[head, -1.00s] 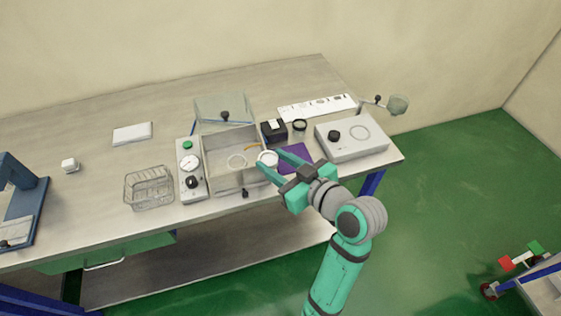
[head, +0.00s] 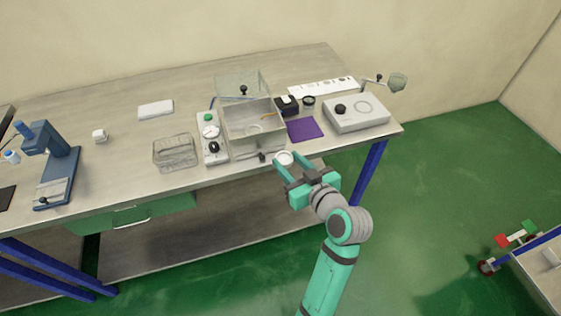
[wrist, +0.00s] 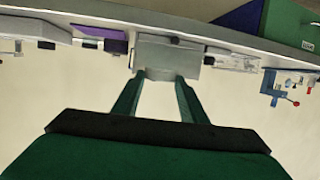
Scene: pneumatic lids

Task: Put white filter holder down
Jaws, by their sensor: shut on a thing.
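The white filter holder (head: 284,158) is a small round white piece between the fingertips of my gripper (head: 289,166). My gripper is shut on it. In the head view it appears at the table's front edge, just right of the open box's front corner, apparently held in the air. In the wrist view, the filter holder (wrist: 159,74) shows as a pale, short cylinder between the green fingertips (wrist: 158,79). The open grey box (head: 240,148) lies behind it in that view. A pale ring (head: 253,129) shows inside the box.
A flat grey device (head: 357,117) stands at the right end. A control unit (head: 212,148) and wire basket (head: 175,153) stand left of the box. The clear lid (head: 242,84) is raised.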

